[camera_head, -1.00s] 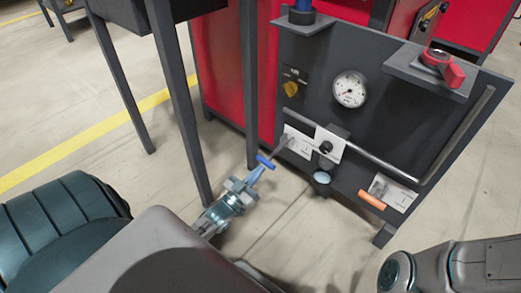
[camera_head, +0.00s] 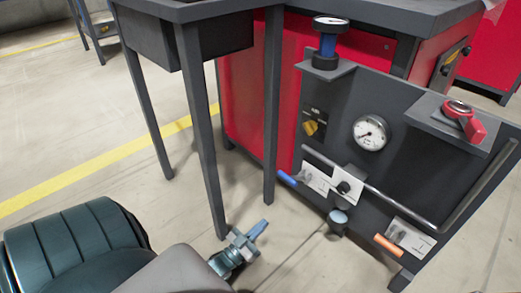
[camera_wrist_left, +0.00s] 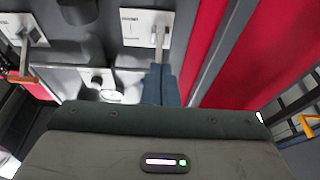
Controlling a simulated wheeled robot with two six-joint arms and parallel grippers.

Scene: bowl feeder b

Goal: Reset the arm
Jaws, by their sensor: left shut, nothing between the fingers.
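My left gripper (camera_head: 260,228) is low in the middle of the head view, its blue fingers shut and empty. It is in front of and below the panel's left lever with the blue handle (camera_head: 287,179), with a visible gap between them in the picture. In the left wrist view the closed fingers (camera_wrist_left: 160,86) point at the panel, and a metal lever (camera_wrist_left: 160,38) on a white plate shows just beyond them. From that view I cannot tell how far off it is. My right gripper is not in view.
A table leg (camera_head: 207,150) stands close behind my left gripper. Open floor lies below the panel.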

